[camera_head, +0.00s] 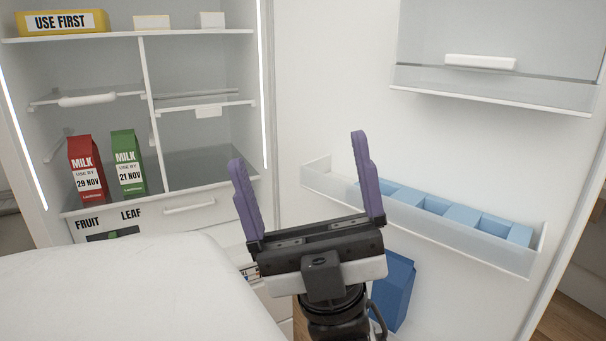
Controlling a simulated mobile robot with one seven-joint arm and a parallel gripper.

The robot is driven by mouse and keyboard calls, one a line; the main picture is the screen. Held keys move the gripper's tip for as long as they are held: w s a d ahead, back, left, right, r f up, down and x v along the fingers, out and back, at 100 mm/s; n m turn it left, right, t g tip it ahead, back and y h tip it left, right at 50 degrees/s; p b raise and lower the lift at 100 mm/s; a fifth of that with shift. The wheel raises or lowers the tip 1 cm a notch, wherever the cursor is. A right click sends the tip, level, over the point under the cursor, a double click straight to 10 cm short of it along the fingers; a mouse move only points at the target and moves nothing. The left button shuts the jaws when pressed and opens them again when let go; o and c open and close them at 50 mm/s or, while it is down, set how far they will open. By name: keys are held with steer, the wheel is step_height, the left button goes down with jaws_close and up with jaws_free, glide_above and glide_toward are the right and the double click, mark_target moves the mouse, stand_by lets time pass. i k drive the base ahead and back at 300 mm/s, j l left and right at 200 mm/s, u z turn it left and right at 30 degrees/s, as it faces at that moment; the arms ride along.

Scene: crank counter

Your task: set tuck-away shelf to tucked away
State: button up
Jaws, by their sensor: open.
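Two half-width shelves hang in the open fridge, one on each side of an upright divider. The left half-shelf (122,95) has a rounded white grip at its front edge. The right half-shelf (225,104) has a small white tab at its front. I cannot tell for certain which one is the tuck-away shelf. My gripper (297,150) is open and empty, with purple fingers spread and pointing up in the picture. It appears in front of the fridge, to the right of both shelves and apart from them.
A red milk carton (87,170) and a green one (128,163) stand below the left half-shelf. A yellow USE FIRST box (62,22) sits on the top shelf. The open door (325,110) carries a bin (420,222) with blue contents. A blue carton (395,288) is lower.

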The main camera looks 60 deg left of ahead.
mark_target(207, 105)
steer(key=u, duration=2.2)
steer(key=i+l+u, duration=0.15)
steer(key=i+u, duration=0.15)
steer(key=i, duration=0.25)
steer(key=i+l+u, duration=0.3)
steer(key=i, duration=0.25)
